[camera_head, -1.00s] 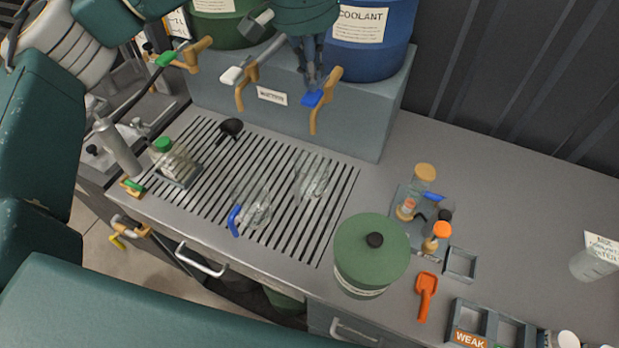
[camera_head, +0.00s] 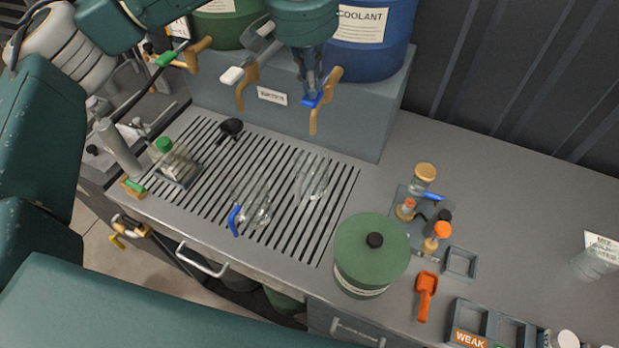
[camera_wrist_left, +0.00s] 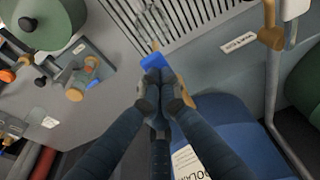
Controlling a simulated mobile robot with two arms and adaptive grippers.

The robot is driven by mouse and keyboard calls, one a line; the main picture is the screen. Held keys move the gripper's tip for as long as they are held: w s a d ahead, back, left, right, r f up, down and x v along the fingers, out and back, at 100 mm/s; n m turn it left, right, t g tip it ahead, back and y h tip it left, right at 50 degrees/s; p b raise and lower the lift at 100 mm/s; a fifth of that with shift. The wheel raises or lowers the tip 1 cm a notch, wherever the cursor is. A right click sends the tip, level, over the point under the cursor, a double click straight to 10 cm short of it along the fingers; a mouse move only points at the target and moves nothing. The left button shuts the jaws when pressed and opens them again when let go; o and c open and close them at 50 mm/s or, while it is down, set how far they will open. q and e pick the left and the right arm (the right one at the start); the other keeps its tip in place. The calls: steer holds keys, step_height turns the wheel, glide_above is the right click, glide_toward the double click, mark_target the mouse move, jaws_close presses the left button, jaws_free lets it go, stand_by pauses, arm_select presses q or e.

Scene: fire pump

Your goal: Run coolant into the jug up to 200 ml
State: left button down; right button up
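The blue coolant barrel (camera_head: 372,45) stands on the raised grey block, with a brass tap (camera_head: 314,119) and a blue lever (camera_head: 311,101) at its front. My left gripper (camera_head: 311,92) has its fingers close together, with the tips at the blue lever. In the left wrist view the lever (camera_wrist_left: 152,62) shows just past the fingertips (camera_wrist_left: 157,78). A clear jug with a blue handle (camera_head: 235,219) stands on the slatted drain grate. Another clear vessel (camera_head: 312,178) stands on the grate nearer the coolant tap. I cannot make out any liquid level. My right gripper is out of view.
Two more brass taps, with white (camera_head: 232,75) and green (camera_head: 166,58) levers, are to the left. A green-lidded pot (camera_head: 371,253), an orange scoop (camera_head: 426,295) and a tray of small bottles (camera_head: 409,236) stand right of the grate.

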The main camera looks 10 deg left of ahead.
arm_select(q)
steer(key=shift+f, duration=1.2)
steer(key=shift+s, duration=0.1)
stand_by(1.1)
stand_by(4.5)
step_height(320, 180, up, 5)
steer(key=shift+r, duration=0.1)
stand_by(0.3)
steer(key=shift+s+r, duration=0.2)
steer(key=shift+r, duration=0.25)
steer(key=shift+s+a+r+p, duration=0.15)
steer(key=shift+s+r+p, duration=0.25)
steer(key=shift+s+r, duration=0.3)
steer(key=shift+s+a+r+p, duration=0.15)
steer(key=shift+s+r+p, duration=0.3)
steer(key=shift+r, duration=0.35)
